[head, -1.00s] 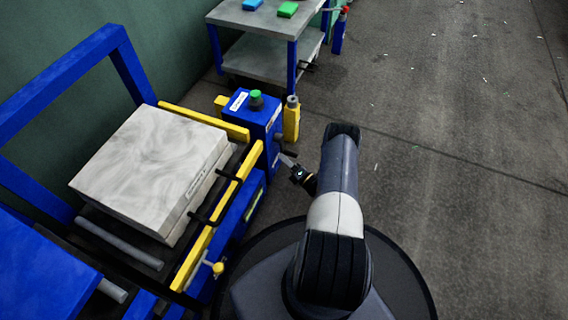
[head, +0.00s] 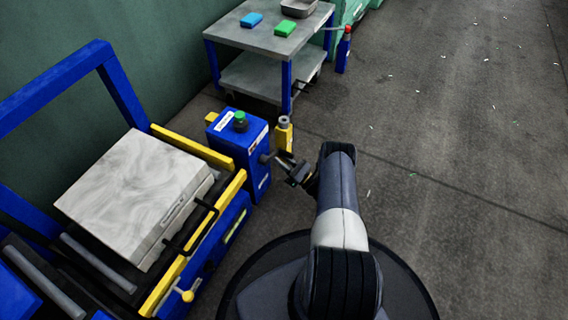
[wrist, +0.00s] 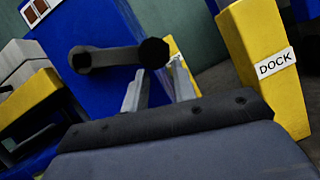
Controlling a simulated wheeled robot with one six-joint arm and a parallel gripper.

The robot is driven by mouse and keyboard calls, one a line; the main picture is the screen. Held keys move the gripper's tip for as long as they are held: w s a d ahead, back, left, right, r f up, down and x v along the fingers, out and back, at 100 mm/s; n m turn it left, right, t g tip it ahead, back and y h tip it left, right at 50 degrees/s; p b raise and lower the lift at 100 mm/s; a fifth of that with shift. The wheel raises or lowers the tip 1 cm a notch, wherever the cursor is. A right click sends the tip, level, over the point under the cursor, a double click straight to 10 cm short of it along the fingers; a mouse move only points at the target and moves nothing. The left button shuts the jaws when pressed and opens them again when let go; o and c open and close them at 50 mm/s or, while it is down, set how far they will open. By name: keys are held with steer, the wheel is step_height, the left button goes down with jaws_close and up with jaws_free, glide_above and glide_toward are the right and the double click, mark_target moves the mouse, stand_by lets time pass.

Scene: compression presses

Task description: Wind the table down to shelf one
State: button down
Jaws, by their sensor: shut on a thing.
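The table, a blue frame with yellow rails (head: 196,254) and grey rollers, stands at the left in the head view. A thick pale grey slab (head: 135,190) lies on it. A blue box (head: 236,148) with a green button stands at its far right corner. A dark crank (wrist: 115,56) sticks out of the box's side, large in the wrist view. My gripper (head: 291,166) is beside the box; in the wrist view its fingers (wrist: 155,85) are closed at the crank's right-hand end, on its handle. The crank partly hides the fingertips. No shelf numbers are readable.
A yellow post (wrist: 265,65) marked DOCK stands right of the crank. A grey-topped cart (head: 270,40) with blue and green blocks and a grey tray is at the back. Floor to the right is open.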

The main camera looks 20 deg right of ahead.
steer(key=shift+s+a+r+n+g+y, duration=0.15)
steer(key=shift+a+r+n+g+y, duration=0.15)
steer(key=shift+r+n+y, duration=0.35)
steer(key=shift+f+n+y, duration=0.15)
steer(key=shift+n+y, duration=0.1)
steer(key=shift+n, duration=0.2)
steer(key=c, duration=1.3)
jaws_free()
steer(key=shift+a, duration=0.1)
